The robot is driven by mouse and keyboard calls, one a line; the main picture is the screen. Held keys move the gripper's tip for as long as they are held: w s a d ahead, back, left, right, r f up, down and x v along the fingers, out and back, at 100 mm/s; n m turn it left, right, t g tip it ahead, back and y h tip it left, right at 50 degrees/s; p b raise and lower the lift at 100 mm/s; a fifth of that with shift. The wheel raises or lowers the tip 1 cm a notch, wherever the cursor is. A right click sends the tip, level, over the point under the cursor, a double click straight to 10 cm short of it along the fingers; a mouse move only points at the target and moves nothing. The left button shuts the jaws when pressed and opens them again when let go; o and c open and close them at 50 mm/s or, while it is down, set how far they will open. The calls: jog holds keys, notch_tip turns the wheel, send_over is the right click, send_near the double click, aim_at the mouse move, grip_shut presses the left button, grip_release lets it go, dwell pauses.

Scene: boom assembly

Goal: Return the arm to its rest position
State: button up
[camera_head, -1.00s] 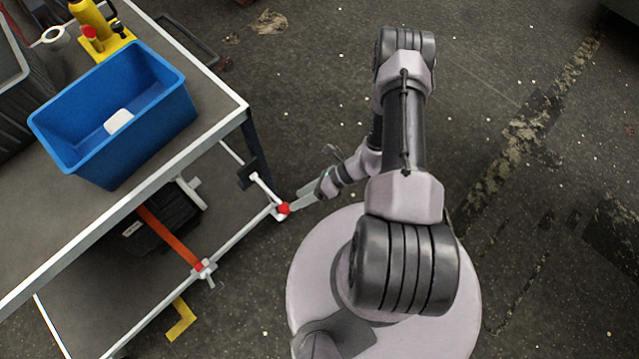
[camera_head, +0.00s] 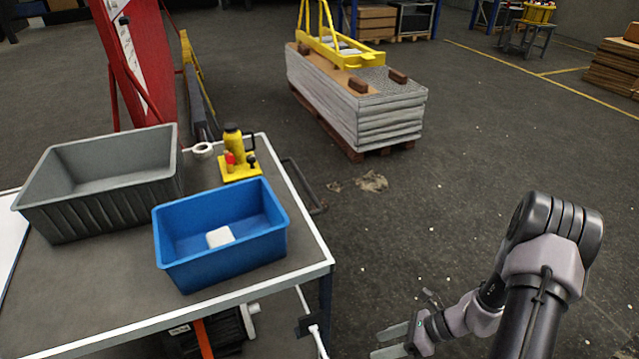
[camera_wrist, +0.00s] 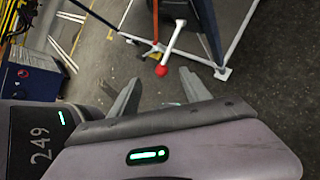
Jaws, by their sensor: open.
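My gripper (camera_head: 390,341) is at the bottom of the head view, to the right of the table (camera_head: 312,258). Its two fingers are apart with nothing between them. My arm comes down from the right side of that view and bends toward the gripper. In the wrist view both fingers of my gripper (camera_wrist: 160,78) show, spread and empty. Beyond them are a red ball-ended lever (camera_wrist: 161,71) and the frame under the table.
On the table are a grey crate (camera_head: 105,207), a blue bin (camera_head: 220,270) with a white block (camera_head: 220,237) inside, and a yellow jack (camera_head: 238,160). A pallet stack (camera_head: 390,119) stands behind. The floor between it and my arm looks mostly clear.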

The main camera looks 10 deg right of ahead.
jog(key=w+a+r+n+h+b, duration=0.15)
jog(key=r+n, duration=0.35)
jog(key=r, duration=0.5)
jog(key=w+a+r+n+h+b, duration=0.1)
jog(key=a+r+n+h, duration=0.3)
jog(key=r, duration=0.6)
jog(key=s+a+r+n+t+h+b, duration=0.2)
jog(key=s+a+r+n+t, duration=0.2)
jog(key=s+r+n, duration=0.8)
jog(key=shift+a+r+n, duration=0.4)
jog(key=shift+a+r, duration=0.2)
jog(key=shift+r, duration=0.1)
jog(key=shift+w, duration=0.1)
